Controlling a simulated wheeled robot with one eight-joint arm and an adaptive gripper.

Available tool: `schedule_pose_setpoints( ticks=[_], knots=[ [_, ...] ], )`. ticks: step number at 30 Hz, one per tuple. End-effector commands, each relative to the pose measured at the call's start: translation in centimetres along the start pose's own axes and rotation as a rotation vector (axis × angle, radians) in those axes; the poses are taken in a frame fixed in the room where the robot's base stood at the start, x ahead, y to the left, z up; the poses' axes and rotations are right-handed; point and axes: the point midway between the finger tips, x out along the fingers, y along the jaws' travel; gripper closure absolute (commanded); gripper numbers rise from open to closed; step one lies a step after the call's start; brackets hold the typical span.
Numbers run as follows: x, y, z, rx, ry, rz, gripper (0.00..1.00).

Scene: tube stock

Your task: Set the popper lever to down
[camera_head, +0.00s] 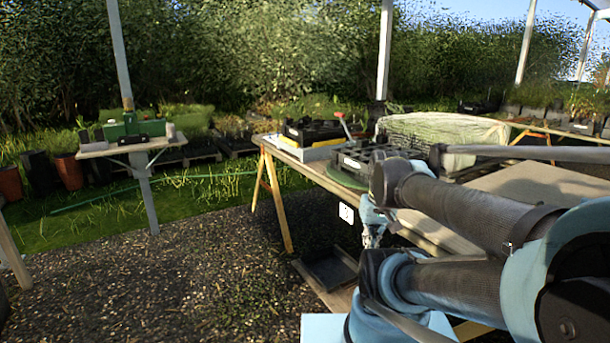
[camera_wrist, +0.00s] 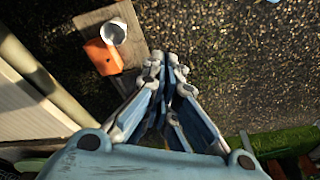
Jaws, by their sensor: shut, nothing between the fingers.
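A lever with a red end (camera_head: 340,115) rises at a slant from the far part of the wooden table, beside a black tray (camera_head: 312,130) on a white base. It looks like the popper lever, and it is tilted up. My gripper (camera_head: 372,236) hangs beside the near table edge, in front of and below the lever, well apart from it. In the wrist view my gripper (camera_wrist: 167,66) has its blue fingers together with nothing between them. The lever does not show in the wrist view.
A second black tray (camera_head: 355,160) sits on a green disc on the table (camera_head: 293,153). A black tray (camera_head: 330,267) lies low beneath. An orange object (camera_wrist: 103,57) and a white cup (camera_wrist: 114,31) are on a board. A side table (camera_head: 125,146) stands left; gravel between is open.

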Motion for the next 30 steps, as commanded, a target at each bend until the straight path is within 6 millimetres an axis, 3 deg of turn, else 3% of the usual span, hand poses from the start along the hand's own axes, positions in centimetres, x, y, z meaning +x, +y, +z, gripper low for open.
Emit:
schedule_pose_setpoints(
  ticks=[3, 6, 11, 20, 30],
  knots=[
    [0.9, 0.6, 1.6, 0.009, -0.013, 0.027, 1.00],
    [1.1, 0.7, 2.0, 0.014, -0.017, 0.035, 1.00],
    [-0.4, 0.1, -0.1, 0.030, -0.010, 0.001, 1.00],
    [-5.3, -2.5, -9.0, 0.086, 0.027, -0.148, 1.00],
    [-9.8, -4.2, -20.6, 0.158, 0.081, -0.318, 1.00]
  ],
)
